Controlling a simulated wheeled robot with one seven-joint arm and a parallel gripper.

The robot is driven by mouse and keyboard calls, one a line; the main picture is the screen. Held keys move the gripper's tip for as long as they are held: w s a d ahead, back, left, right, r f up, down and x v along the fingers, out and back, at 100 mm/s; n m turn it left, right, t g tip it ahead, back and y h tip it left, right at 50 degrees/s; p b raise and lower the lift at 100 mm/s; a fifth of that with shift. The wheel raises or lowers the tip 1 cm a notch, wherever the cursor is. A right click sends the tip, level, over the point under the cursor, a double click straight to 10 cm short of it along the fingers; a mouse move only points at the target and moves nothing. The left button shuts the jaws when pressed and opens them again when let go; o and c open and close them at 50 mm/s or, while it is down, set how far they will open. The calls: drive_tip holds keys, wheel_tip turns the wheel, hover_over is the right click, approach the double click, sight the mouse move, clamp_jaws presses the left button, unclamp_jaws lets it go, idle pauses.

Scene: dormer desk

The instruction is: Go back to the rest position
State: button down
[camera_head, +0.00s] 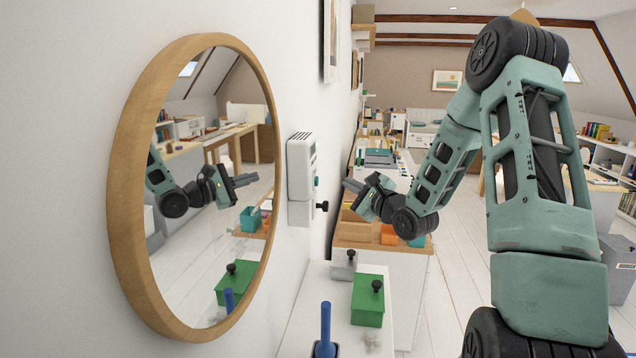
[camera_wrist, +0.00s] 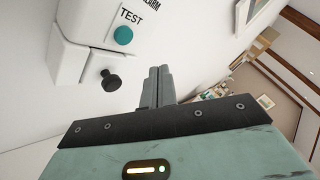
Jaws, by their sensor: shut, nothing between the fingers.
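My gripper (camera_head: 352,186) is at the end of my arm, raised above the white cabinet and pointing toward the wall side. In the wrist view its two fingers (camera_wrist: 158,88) are together with nothing between them. Just beyond it on the wall is a white alarm box (camera_head: 301,168) with a teal test button and a black knob (camera_head: 322,206). In the wrist view the box (camera_wrist: 95,25), its teal button (camera_wrist: 123,35) and black knob (camera_wrist: 110,80) are left of the fingers, apart from them.
A round wood-framed mirror (camera_head: 128,205) hangs at left. A green box (camera_head: 368,302) with a black knob, a grey lidded box (camera_head: 344,264) and a blue-handled item (camera_head: 326,325) stand on the white surface.

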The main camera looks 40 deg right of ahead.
idle(0.4)
drive_tip(key=a+f+n+g, duration=0.4)
drive_tip(key=a+n+g, duration=0.1)
drive_tip(key=a+n, duration=0.35)
drive_tip(key=s+a+f+n+g+y, duration=0.1)
drive_tip(key=s+a+f+n+g, duration=0.2)
drive_tip(key=s+a+n+g, duration=1.1)
drive_tip(key=s+a+f+n+b, duration=0.4)
drive_tip(key=s+a+n+b, duration=0.1)
drive_tip(key=s+a, duration=0.4)
drive_tip(key=s+a+f+n+y+b, duration=0.1)
drive_tip(key=s+a+f+n+b, duration=0.3)
drive_tip(key=s+a+n, duration=0.3)
drive_tip(key=s+a+b, duration=0.1)
drive_tip(key=s+a, duration=0.1)
drive_tip(key=a, duration=0.2)
drive_tip(key=shift+s+f+b, duration=0.3)
drive_tip(key=shift+f, duration=0.05)
drive_tip(key=shift+d, duration=0.15)
